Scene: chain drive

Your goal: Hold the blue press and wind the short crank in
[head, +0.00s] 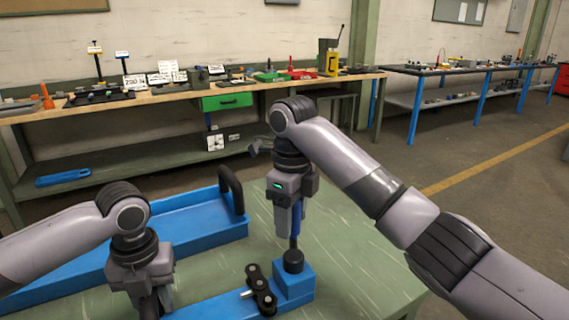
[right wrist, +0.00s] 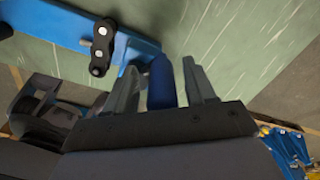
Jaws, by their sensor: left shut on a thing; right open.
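The blue press (head: 298,286) is a low blue bar with a raised block at its right end, on the green table. A black chain link piece (head: 260,290) with bright pins lies across the bar; it also shows in the right wrist view (right wrist: 102,45). The short crank (head: 293,261) has a black round base on the block and an upright blue handle (right wrist: 160,85). My right gripper (head: 292,222) points down with open fingers on either side of the blue handle. My left gripper (head: 153,304) is shut at the bar's left part; its fingertips and grip are mostly hidden.
A large blue tray (head: 185,206) with a black handle (head: 232,188) lies behind the press. The green table (head: 365,265) is clear to the right. A workbench (head: 160,98) with tools and signs stands along the wall, and blue-legged benches stand at the far right.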

